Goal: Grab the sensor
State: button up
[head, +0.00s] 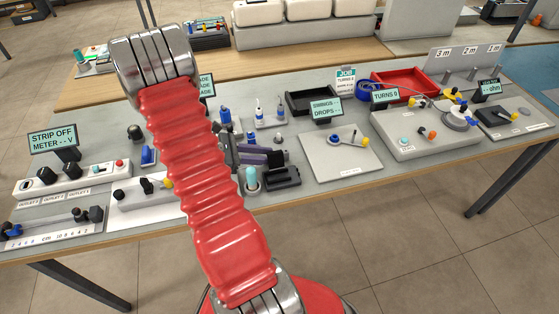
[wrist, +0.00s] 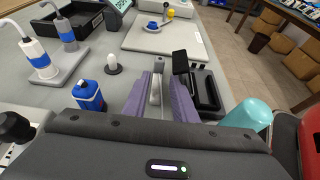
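My gripper (head: 262,156) is over the middle of the bench. In the wrist view its two purple fingers (wrist: 160,100) stand apart with a gap between them. A slim pale grey piece (wrist: 155,88) shows in that gap; I cannot tell whether the fingers touch it. No label marks anything as the sensor. A small black upright piece (wrist: 180,62) stands just beyond the right finger, beside a black open holder (wrist: 207,92). The holder also shows in the head view (head: 283,178). A turquoise-topped cylinder (wrist: 248,114) is right of the gripper.
My red arm hides part of the bench.

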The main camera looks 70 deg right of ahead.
jog(key=shift+x, duration=2.6)
grip_shut()
